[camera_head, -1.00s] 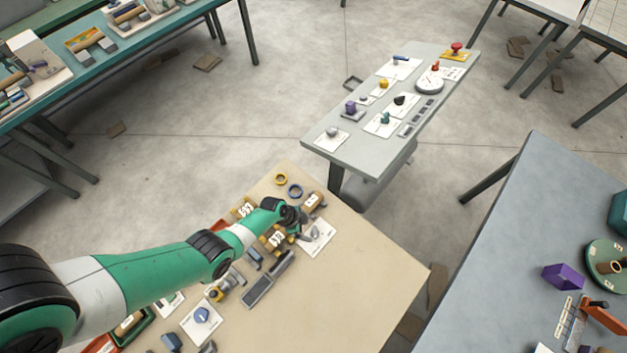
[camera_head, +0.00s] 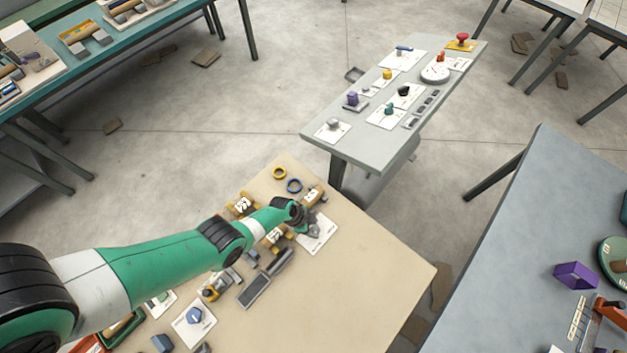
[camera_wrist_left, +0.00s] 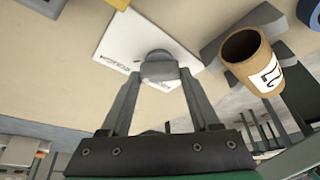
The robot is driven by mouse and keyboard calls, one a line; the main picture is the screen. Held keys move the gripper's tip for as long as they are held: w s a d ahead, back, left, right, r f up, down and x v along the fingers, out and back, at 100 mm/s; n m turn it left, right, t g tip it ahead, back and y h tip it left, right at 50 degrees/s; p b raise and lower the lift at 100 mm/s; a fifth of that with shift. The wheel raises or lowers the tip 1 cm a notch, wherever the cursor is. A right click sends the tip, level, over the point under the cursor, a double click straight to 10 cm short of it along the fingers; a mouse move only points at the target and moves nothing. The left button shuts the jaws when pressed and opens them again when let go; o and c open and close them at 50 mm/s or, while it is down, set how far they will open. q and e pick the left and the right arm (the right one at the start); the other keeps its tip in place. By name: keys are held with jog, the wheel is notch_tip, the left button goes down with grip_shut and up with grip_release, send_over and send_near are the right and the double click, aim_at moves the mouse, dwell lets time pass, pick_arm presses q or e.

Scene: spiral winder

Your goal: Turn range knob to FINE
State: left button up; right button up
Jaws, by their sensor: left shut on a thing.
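The range knob (camera_wrist_left: 158,64) is a grey knob on a white card (camera_wrist_left: 118,42) printed with the word ROUGH. In the left wrist view my left gripper (camera_wrist_left: 160,78) is shut on the knob, with one finger on each side of it. In the head view the white card (camera_head: 318,236) lies near the right edge of the beige table, and my left gripper (camera_head: 306,228) is at the card. The FINE label and the knob's pointer cannot be made out. My right gripper is not in view.
A dark grey block (camera_head: 254,291) lies nearer. The table's right front (camera_head: 370,275) is clear.

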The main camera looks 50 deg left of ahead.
pick_arm(q)
jog(key=c, duration=0.4)
jog(key=n+y+p, duration=0.1)
jog(key=n, duration=0.2)
jog(key=shift+d+n+t, duration=0.15)
jog(key=shift+n+t, duration=0.25)
jog(key=n+y, duration=0.1)
jog(key=n, duration=0.2)
jog(key=shift+d+n+y, duration=0.1)
jog(key=shift+n+y, duration=0.2)
jog(key=shift+y, duration=0.1)
jog(key=n+y+b, duration=0.1)
jog(key=n, duration=0.1)
jog(key=shift+f+n, duration=0.1)
jog(key=shift+n, duration=0.3)
jog(key=n+b, duration=0.1)
jog(key=n, duration=0.1)
jog(key=n+y+b, duration=0.1)
jog(key=n, duration=0.1)
jog(key=shift+d+g+y, duration=0.15)
jog(key=shift+g+y, duration=0.15)
jog(key=shift+g, duration=0.1)
jog(key=shift+n+g+y, duration=0.4)
jog(key=shift+n+g, duration=0.1)
jog(key=shift+n, duration=1.3)
jog(key=shift+b, duration=0.3)
